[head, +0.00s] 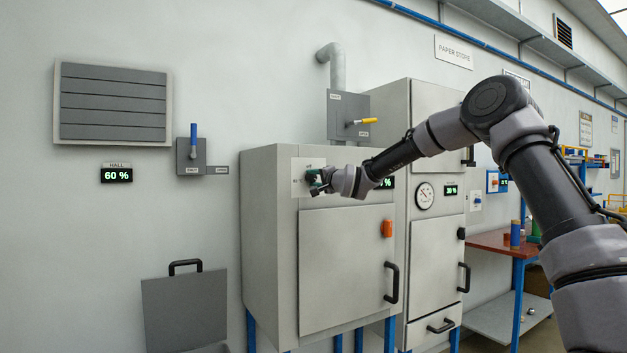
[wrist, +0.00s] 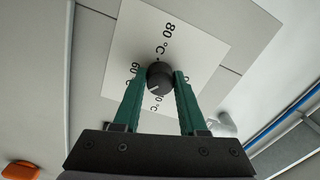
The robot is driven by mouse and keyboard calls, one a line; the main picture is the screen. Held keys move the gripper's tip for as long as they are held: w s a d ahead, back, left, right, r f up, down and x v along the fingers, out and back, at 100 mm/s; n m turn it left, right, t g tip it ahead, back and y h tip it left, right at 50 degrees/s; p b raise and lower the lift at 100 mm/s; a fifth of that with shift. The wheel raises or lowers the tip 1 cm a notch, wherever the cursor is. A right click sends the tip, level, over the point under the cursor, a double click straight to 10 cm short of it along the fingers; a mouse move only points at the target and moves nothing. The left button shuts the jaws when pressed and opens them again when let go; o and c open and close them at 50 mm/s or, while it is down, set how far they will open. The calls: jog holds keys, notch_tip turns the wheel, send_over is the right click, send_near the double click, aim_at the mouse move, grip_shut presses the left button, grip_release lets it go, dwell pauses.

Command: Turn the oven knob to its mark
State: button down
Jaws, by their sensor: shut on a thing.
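The oven (head: 345,270) is a pale grey cabinet on blue legs, with a white dial plate (head: 301,190) at its upper left. In the wrist view, the round black knob (wrist: 160,80) sits on the plate (wrist: 205,48). "80 °C" is printed above it, a "60" label to its left, and a partly hidden label below. The knob's pale pointer line appears to point down and left, away from the 80 label. My gripper (wrist: 160,76) has its green fingers closed on the knob's two sides. In the head view, my gripper (head: 318,181) hides most of the knob.
An orange switch (head: 387,228) and a black door handle (head: 391,282) are on the oven front. A second cabinet (head: 435,260) with a gauge stands to the right. A yellow-handled lever box (head: 349,117) is above. A blue lever (head: 194,140) is on the wall left.

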jog(key=n, duration=0.6)
jog(key=shift+f+n, duration=0.1)
jog(key=shift+n, duration=0.3)
jog(key=n, duration=1.2)
jog(key=shift+n+g, duration=0.3)
jog(key=n, duration=0.6)
jog(key=shift+w+d+h, duration=0.1)
jog(key=shift+h, duration=0.2)
jog(key=shift+n, duration=0.3)
jog(key=shift+c, duration=2.3)
grip_release()
jog(key=shift+d, duration=0.1)
